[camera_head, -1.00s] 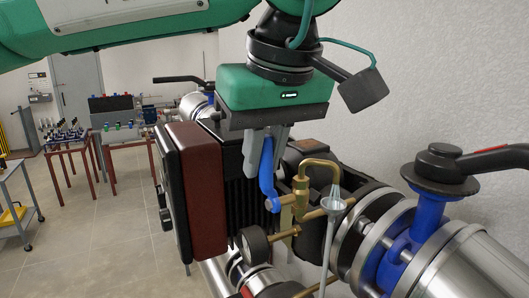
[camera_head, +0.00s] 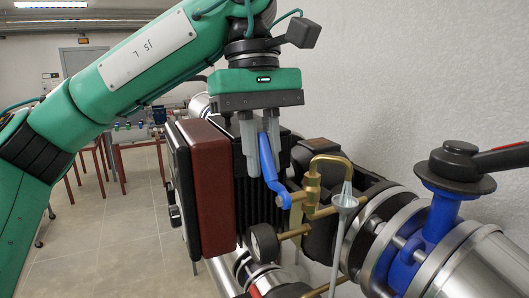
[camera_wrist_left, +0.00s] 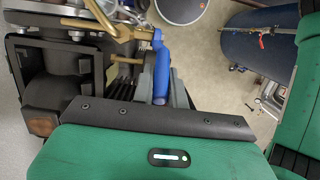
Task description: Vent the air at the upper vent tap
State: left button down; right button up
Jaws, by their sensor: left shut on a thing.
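The upper vent tap (camera_head: 312,190) is a brass valve with a curved brass spout, in the middle of the head view. Its blue lever (camera_head: 268,165) slants up and left from the valve body. My left gripper (camera_head: 258,150) points down and is shut on the upper part of this lever. In the left wrist view the blue lever (camera_wrist_left: 160,75) stands between the grey fingers (camera_wrist_left: 162,92), with the brass spout (camera_wrist_left: 105,22) beyond. A small grey funnel (camera_head: 343,203) on a tube sits under the spout's end. I see no water or air at the spout. My right gripper is not in view.
A large blue valve with a black-and-red handle (camera_head: 455,165) is at the right, near the white wall.

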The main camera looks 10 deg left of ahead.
pick_arm(q)
jog(key=shift+f, duration=0.15)
jog(key=c, duration=1.4)
grip_release()
jog(key=shift+w, duration=0.1)
jog(key=shift+w+a+r, duration=0.1)
jog(key=shift+a+r, duration=0.05)
jog(key=shift+r, duration=0.4)
jog(key=p+v, duration=0.2)
jog(key=v, duration=1)
jog(key=shift+r, duration=0.35)
jog(key=shift+w+a, duration=0.1)
jog(key=shift+w, duration=0.05)
jog(key=shift+c, duration=0.5)
